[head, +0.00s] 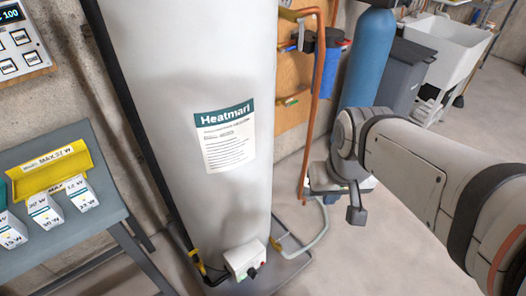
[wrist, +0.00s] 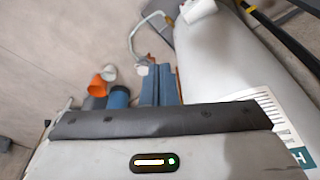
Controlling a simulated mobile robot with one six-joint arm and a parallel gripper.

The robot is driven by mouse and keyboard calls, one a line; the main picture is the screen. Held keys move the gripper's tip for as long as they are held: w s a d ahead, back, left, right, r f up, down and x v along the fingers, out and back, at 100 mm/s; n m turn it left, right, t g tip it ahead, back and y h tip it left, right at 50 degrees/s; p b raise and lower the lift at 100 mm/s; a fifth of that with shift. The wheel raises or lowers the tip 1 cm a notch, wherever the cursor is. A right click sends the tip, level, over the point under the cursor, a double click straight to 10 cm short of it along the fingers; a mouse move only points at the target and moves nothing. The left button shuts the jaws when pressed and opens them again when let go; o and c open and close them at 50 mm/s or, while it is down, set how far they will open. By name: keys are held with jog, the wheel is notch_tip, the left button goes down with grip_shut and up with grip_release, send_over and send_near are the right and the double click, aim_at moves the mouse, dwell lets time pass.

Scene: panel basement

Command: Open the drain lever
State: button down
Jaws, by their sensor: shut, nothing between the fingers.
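The tall white water heater (head: 195,70) stands in the middle of the head view. A small yellow lever (head: 277,244) sits low on its right side, where a pale hose (head: 318,228) leads off; it looks like the drain lever. Its exact angle is too small to tell. My gripper (head: 356,216) is shut and empty, pointing down over the floor to the right of the heater, clear of the lever. In the wrist view the heater (wrist: 215,60) is at the right and the hose (wrist: 133,38) shows near the top; I cannot make out the lever there.
A white control box with a black knob (head: 244,259) is at the heater's foot, and another yellow handle (head: 193,254) is left of it. An orange pipe (head: 319,90) runs down behind. A grey table (head: 65,230) stands left. The floor (head: 345,262) under my gripper is clear.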

jog(key=w+d+f+n+t+h+b, duration=0.1)
jog(key=w+d+f+n+t+b, duration=0.15)
jog(key=w+f+b, duration=0.85)
jog(key=w+d+f+n+t+b, duration=0.1)
jog(key=w+d+f+b, duration=0.25)
jog(key=w+f, duration=1.6)
jog(key=w+a+f+n+y+b, duration=0.1)
jog(key=f+b, duration=0.5)
jog(key=f, duration=1.5)
jog(key=w+a+f+n+y+b, duration=0.2)
jog(key=a+f+y+b, duration=0.2)
jog(key=f, duration=1.8)
jog(key=shift+f+n+t+y+b, duration=0.3)
jog(key=shift+t+y+b, duration=0.2)
jog(key=shift+b, duration=0.45)
jog(key=shift+a, duration=0.1)
